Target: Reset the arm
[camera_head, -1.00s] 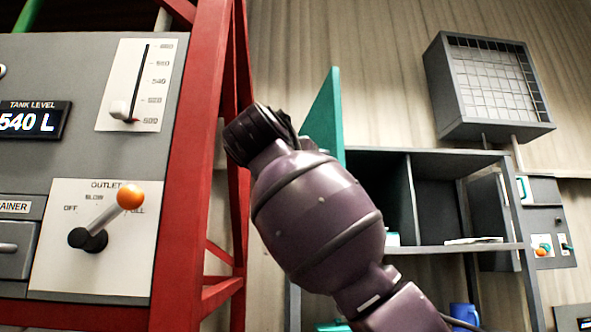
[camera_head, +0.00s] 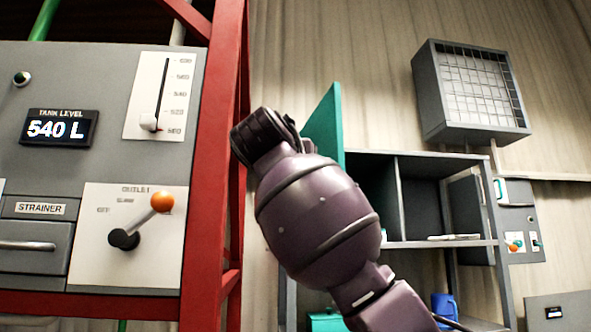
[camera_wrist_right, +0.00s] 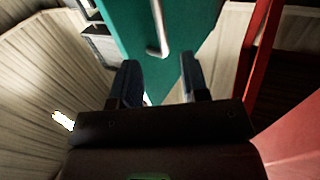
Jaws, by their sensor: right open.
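My right arm comes up from the bottom of the head view, in front of the open cabinet and beside the red frame. Its gripper is hidden there behind the purple arm link. In the right wrist view my right gripper (camera_wrist_right: 165,85) is open, with two dark fingers apart and nothing held between them. Beyond the fingers is a green cabinet door (camera_wrist_right: 130,30) with a metal handle (camera_wrist_right: 159,30); the fingers look clear of the handle. The left gripper is not in view.
The red frame (camera_head: 213,180) stands close at the arm's left. It carries a grey panel with a tank level display (camera_head: 60,128) reading 540 L and an orange-knobbed outlet lever (camera_head: 161,201). An open grey cabinet (camera_head: 440,244) and a blue mug (camera_head: 444,307) are behind the arm.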

